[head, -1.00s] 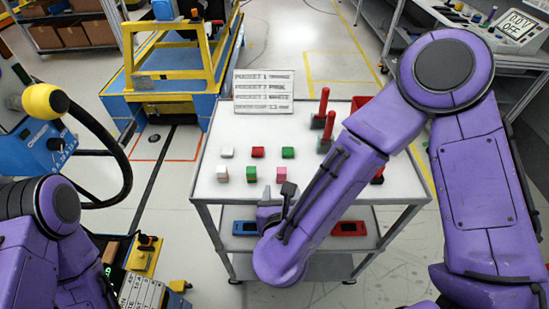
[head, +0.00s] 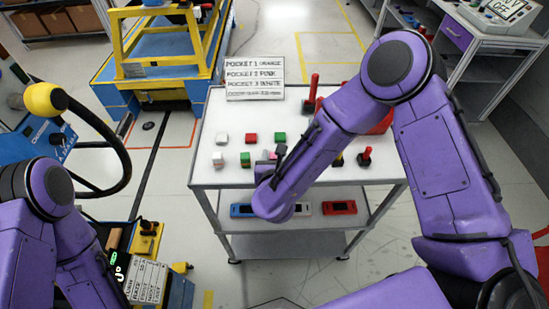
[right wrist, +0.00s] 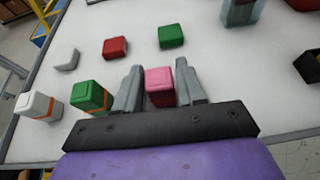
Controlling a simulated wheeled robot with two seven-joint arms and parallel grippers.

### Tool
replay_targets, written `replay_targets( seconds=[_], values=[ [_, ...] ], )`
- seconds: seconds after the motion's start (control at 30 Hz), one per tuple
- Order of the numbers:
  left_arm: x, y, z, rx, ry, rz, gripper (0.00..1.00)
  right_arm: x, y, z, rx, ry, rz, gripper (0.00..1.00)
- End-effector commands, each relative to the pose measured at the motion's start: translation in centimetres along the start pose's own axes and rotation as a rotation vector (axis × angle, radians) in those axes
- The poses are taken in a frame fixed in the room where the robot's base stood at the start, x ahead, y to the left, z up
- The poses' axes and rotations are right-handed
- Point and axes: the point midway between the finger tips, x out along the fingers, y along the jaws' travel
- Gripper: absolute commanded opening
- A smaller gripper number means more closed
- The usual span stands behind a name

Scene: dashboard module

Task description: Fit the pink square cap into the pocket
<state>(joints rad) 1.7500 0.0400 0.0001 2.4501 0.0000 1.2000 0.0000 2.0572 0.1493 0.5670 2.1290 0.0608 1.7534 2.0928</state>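The pink square cap (right wrist: 159,80) has a pink top and a darker red lower part. It stands in the front row on the white table top. My right gripper (right wrist: 158,75) has one finger on each side of it, seemingly with narrow gaps, so it looks open around the cap. In the head view my right forearm and wrist hide most of the cap and the gripper (head: 274,156). A sign (head: 255,78) at the back of the table lists pockets, with pocket 2 marked pink. I cannot make out the pocket itself. My left gripper is out of view.
A green block (right wrist: 91,94) and a white block (right wrist: 39,105) with orange bands stand left of my right gripper. Red (right wrist: 115,47) and green (right wrist: 171,36) pieces lie behind. Red-handled tools (head: 312,92) stand at the table's right.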

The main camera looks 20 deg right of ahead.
Motion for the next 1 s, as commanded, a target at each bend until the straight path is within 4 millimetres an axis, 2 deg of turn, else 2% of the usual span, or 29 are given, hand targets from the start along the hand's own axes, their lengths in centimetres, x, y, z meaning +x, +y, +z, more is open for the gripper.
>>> replay_targets(
  seconds=[0.03,0.1,0.47,0.67,0.77,0.97,1.0],
  values=[
    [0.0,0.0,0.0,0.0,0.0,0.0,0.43,0.0,0.0,0.0,0.0,0.0,0.0,0.22],
    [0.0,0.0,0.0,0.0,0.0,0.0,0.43,0.0,0.0,0.0,0.0,0.0,0.0,0.03],
    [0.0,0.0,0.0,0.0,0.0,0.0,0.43,-0.1,0.0,0.1,0.001,0.0,-0.001,0.03],
    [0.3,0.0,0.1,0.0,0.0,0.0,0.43,-0.8,0.0,2.1,0.006,-0.003,-0.002,0.03],
    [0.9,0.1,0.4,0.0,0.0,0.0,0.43,-2.6,-0.1,3.5,0.004,-0.002,0.002,0.03],
    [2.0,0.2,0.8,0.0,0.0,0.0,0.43,-8.2,-0.3,6.4,0.004,-0.005,0.003,0.03],
    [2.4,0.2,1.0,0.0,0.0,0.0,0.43,-9.3,-0.4,6.2,0.001,-0.002,0.004,0.03]
  ],
)
